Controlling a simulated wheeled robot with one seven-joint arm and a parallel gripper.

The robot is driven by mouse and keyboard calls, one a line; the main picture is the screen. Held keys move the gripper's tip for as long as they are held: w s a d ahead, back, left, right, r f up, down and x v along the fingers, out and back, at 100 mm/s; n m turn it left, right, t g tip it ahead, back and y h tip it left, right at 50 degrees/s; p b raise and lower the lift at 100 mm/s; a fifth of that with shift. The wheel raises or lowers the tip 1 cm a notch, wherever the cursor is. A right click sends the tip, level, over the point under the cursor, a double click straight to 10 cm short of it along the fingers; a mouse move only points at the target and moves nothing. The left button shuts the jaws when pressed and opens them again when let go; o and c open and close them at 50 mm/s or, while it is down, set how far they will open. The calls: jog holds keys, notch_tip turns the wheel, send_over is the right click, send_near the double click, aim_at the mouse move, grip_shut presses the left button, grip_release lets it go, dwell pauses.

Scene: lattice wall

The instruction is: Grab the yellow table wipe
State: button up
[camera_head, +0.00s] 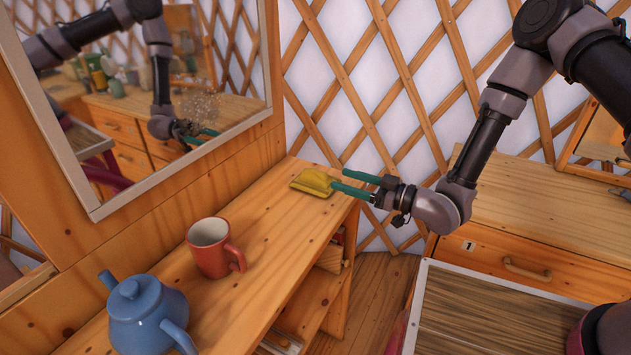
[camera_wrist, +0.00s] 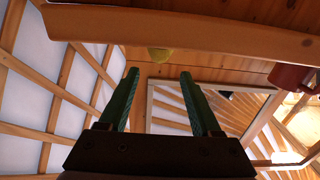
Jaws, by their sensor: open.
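The yellow table wipe (camera_head: 312,182) lies flat near the far right end of the wooden shelf top (camera_head: 262,236). In the wrist view a small part of the yellow wipe (camera_wrist: 159,55) shows past the wooden edge, ahead of the fingers. My gripper (camera_head: 343,181) reaches in from the right with its green fingers pointing left, at the wipe's right side. In the wrist view my gripper (camera_wrist: 159,75) has its two fingers apart with nothing between them. I cannot tell whether a fingertip touches the wipe.
A red mug (camera_head: 210,248) and a blue teapot (camera_head: 145,315) stand nearer on the shelf top. A mirror (camera_head: 150,100) rises along its left side. The lattice wall (camera_head: 370,90) is behind. A drawer cabinet (camera_head: 520,225) stands at right. Shelf space between mug and wipe is clear.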

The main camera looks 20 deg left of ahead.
aim_at(315, 171)
jog(key=a, duration=0.6)
jog(key=w+a, duration=0.1)
jog(key=a, duration=0.2)
jog(key=shift+f, duration=0.1)
grip_shut()
